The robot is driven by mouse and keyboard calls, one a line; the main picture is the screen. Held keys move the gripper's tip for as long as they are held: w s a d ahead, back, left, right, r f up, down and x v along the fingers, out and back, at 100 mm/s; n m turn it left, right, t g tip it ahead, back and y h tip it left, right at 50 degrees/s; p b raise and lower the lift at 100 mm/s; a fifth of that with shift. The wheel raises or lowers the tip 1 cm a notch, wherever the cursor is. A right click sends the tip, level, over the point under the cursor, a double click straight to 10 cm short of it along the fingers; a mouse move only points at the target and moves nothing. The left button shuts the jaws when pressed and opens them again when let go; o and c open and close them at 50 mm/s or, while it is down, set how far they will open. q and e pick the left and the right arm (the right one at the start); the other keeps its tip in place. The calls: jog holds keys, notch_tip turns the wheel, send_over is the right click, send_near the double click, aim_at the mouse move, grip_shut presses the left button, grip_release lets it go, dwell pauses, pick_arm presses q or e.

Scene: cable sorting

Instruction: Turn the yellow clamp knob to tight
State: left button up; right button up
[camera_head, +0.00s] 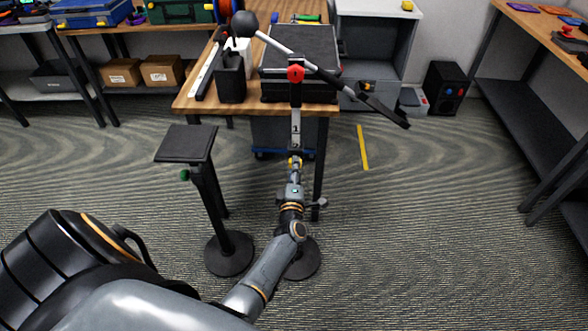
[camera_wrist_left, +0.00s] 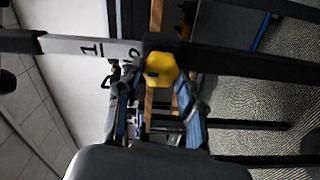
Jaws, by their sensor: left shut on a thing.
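The yellow clamp knob (camera_wrist_left: 161,68) shows large in the left wrist view, on a grey post (camera_wrist_left: 85,47) marked with a 1 and a partly hidden 2. In the head view the knob is small and mostly hidden at the top of my left gripper (camera_head: 296,168). In the left wrist view my left gripper (camera_wrist_left: 160,90) has one finger on each side of the knob and is shut on it. The knob's turn marking cannot be read. My right gripper is not in view.
A red knob (camera_head: 296,73) joins the post to a slanted boom (camera_head: 290,50) with a black ball end. A second stand with a black plate (camera_head: 186,143) and green knob (camera_head: 185,175) is on the left.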

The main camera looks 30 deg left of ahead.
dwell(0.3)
pick_arm(q)
jog(key=o, duration=1.2)
jog(key=v, duration=0.7)
jog(key=shift+s+d, duration=0.15)
jog(key=shift+s, duration=0.15)
